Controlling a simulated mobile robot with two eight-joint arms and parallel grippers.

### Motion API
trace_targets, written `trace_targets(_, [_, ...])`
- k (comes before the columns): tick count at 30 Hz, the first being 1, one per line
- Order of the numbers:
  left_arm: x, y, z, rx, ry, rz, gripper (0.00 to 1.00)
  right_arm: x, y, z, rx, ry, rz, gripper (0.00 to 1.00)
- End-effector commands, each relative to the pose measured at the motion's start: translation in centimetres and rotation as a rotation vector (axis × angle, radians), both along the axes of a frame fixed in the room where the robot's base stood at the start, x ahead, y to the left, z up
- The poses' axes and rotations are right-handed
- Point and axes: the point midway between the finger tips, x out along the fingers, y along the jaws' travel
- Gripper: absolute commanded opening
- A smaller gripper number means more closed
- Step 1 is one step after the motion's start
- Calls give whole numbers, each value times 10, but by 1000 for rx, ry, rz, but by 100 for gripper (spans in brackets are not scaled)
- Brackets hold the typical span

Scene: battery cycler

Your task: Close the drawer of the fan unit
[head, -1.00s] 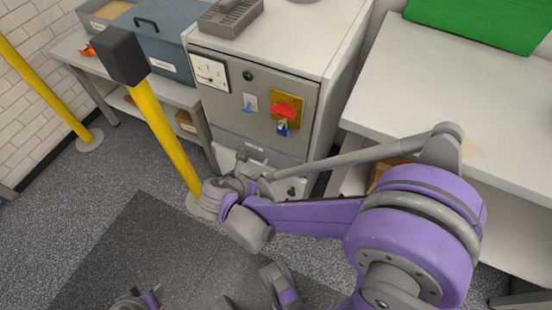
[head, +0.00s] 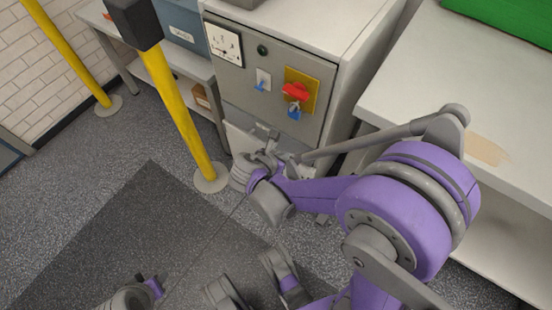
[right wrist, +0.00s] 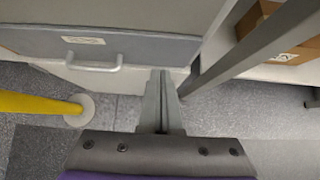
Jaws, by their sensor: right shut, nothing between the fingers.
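The fan unit (head: 280,72) is a grey cabinet with a gauge and a red switch on a yellow plate. Low on its front is a pale drawer (right wrist: 118,78) with a bar handle (right wrist: 95,66), under a darker grey panel (right wrist: 130,46) with a small label. My right gripper (right wrist: 165,76) is shut and empty, with its fingertips right of the handle, apart from it in the picture. In the head view my right wrist covers much of the drawer, so how far it stands out is unclear.
A yellow post (head: 178,115) with a round foot stands left of the cabinet. A white table (head: 430,75) is to the right. A shelf with a cardboard box (right wrist: 270,40) shows right of the cabinet. The dark floor mat (head: 130,225) in front is largely clear.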

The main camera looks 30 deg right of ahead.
Motion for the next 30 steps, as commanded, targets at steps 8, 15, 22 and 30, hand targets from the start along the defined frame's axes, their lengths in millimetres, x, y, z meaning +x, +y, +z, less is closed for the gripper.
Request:
trace_targets(8, [2, 0, -10, 0, 3, 0, 46, 15, -37, -9, 0, 0, -3, 0])
trace_targets(15, [2, 0, -11, 0, 3, 0, 46, 19, -46, -9, 0, 0, 0, 0])
trace_targets(22, [2, 0, -11, 0, 3, 0, 46, 19, -45, -8, 0, 0, 1, 0])
trace_targets(30, [2, 0, -11, 0, 3, 0, 46, 28, -68, -8, -2, 0, -2, 0])
